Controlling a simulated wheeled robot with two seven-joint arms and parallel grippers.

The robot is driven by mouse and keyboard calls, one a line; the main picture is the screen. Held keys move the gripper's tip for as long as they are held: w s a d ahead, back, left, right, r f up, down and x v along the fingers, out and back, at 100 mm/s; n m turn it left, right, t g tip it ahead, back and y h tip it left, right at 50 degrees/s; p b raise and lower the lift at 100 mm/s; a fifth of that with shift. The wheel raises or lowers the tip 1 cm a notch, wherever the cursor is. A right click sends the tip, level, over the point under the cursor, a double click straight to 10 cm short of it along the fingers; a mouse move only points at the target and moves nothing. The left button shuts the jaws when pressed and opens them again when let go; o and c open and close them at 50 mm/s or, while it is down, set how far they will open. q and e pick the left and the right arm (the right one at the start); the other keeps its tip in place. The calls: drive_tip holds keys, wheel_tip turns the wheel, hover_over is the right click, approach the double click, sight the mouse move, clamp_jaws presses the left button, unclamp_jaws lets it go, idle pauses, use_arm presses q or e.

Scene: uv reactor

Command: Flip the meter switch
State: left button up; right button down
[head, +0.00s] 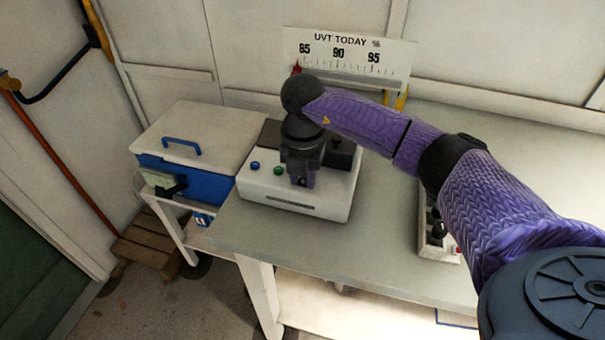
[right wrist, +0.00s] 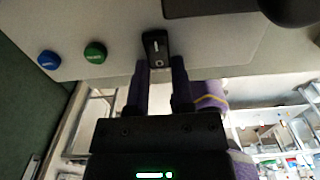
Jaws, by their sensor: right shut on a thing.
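The meter (head: 330,198) is a white box on the grey bench, with a blue button, a green button and a dark top panel. Its black rocker switch (right wrist: 155,48) carries a white mark and shows in the right wrist view; my gripper hides it in the head view. My right gripper (head: 303,181) points down at the meter's front face. In the right wrist view the fingertips (right wrist: 157,68) stand on either side of the switch's near end, shut on it. My left gripper is not in view.
A blue box with a white lid (head: 200,135) stands left of the meter. A UVT scale board (head: 345,55) is at the wall behind. A small panel with dark knobs (head: 432,240) lies right, partly behind my arm. The grey bench (head: 385,230) is bare between.

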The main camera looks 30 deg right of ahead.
drive_tip(key=shift+w+d+r+g+y+p, duration=0.1)
drive_tip(key=shift+w+r+g+y+p, duration=0.1)
drive_tip(key=shift+g+y+p, duration=0.3)
drive_tip(key=shift+d+g+y+b, duration=0.15)
drive_tip(key=shift+g+y+b, duration=0.15)
drive_tip(key=shift+g+y, duration=0.4)
drive_tip(key=shift+c, duration=2.4)
unclamp_jaws()
drive_tip(key=p+v, duration=0.1)
drive_tip(key=v, duration=0.9)
